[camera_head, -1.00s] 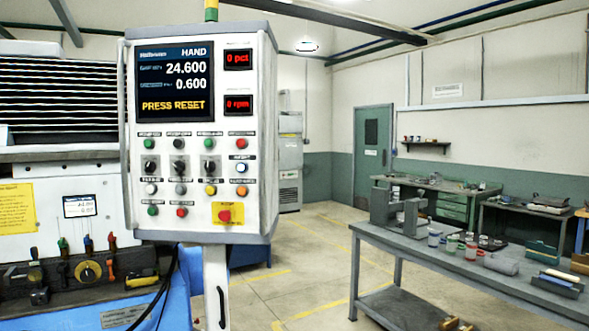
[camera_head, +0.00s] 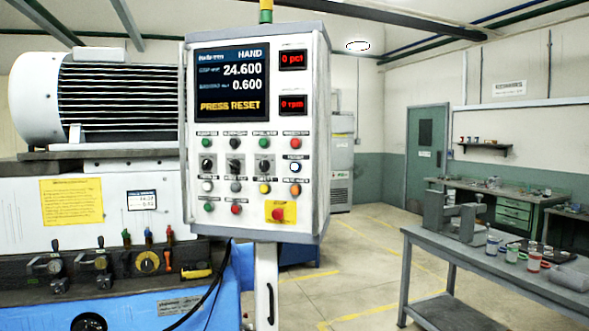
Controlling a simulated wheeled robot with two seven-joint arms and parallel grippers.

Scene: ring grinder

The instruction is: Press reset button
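A grey-white control panel (camera_head: 254,225) stands upright on a post left of the middle. Its screen (camera_head: 231,83) reads HAND, 24.600, 0.600 and PRESS RESET. Below are rows of small buttons and knobs: a green button (camera_head: 206,143), a red button (camera_head: 296,143), a white button (camera_head: 296,168), a yellow button (camera_head: 265,188) and an orange button (camera_head: 295,190). A red mushroom button (camera_head: 278,214) sits on a yellow plate. The labels are too small to read, so I cannot tell which button is reset. Neither of my grippers is in view.
The grinder body (camera_head: 110,215), with a white motor (camera_head: 50,100) and levers, stands left of the panel. A grey workbench (camera_head: 480,262) with jars stands at right. Open floor (camera_head: 365,250) lies between panel and bench. A green door (camera_head: 427,145) is at the back.

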